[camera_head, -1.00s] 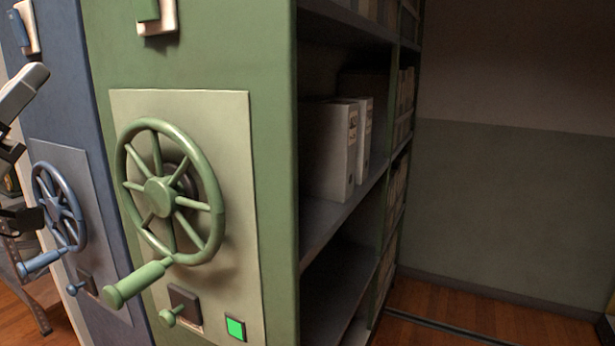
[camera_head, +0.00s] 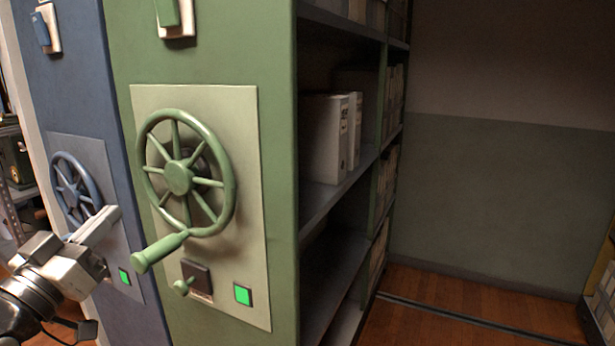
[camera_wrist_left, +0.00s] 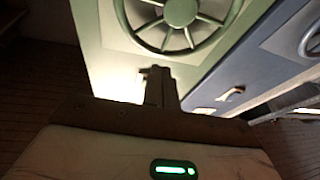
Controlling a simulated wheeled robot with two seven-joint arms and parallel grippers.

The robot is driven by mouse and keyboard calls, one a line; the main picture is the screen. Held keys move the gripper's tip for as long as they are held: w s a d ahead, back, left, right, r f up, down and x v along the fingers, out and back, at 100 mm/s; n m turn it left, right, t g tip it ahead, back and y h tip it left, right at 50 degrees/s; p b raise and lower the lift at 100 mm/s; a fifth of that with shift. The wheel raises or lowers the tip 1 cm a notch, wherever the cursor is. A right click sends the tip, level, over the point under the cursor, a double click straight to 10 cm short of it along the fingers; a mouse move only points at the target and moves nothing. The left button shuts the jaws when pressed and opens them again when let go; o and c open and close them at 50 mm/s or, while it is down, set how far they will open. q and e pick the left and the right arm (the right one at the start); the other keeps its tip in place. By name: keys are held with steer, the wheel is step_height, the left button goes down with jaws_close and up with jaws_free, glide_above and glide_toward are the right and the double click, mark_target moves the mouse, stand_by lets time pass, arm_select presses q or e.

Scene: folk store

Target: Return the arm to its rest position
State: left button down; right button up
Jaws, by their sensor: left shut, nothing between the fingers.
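My left gripper (camera_head: 113,214) comes in from the lower left of the head view, its fingers together and empty. They overlap the lower part of the blue cabinet's handwheel (camera_head: 68,180) in the picture; I cannot tell the gap in depth. In the left wrist view the shut fingers (camera_wrist_left: 158,82) point toward the cabinets and hold nothing. The green handwheel (camera_head: 178,178) is right of the gripper, with its crank handle (camera_head: 158,251) at the lower left. The wheel also shows at the top of the wrist view (camera_wrist_left: 180,22). My right gripper is out of view.
The green cabinet (camera_head: 225,55) and blue cabinet (camera_head: 75,90) stand side by side. Green-lit buttons (camera_head: 243,294) and small knobs sit below the wheels. Open shelves with white binders (camera_head: 325,140) are at the right. An aisle of wooden floor (camera_head: 440,300) lies beyond, with a floor rail.

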arm_select(q)
steer(key=s+d+f+g+y, duration=0.1)
steer(key=s+d+f+g, duration=0.15)
steer(key=f, duration=0.65)
steer(key=s+d+f+g, duration=0.1)
steer(key=d+f+g, duration=0.2)
steer(key=f, duration=0.7)
steer(key=s+d+f+m+g+p, duration=0.1)
steer(key=s+d+f+g, duration=0.4)
steer(key=s+d+f, duration=0.7)
step_height(320, 180, down, 4)
steer(key=shift+s+d+r, duration=0.2)
steer(key=shift+s+d, duration=0.05)
steer(key=shift+d, duration=0.1)
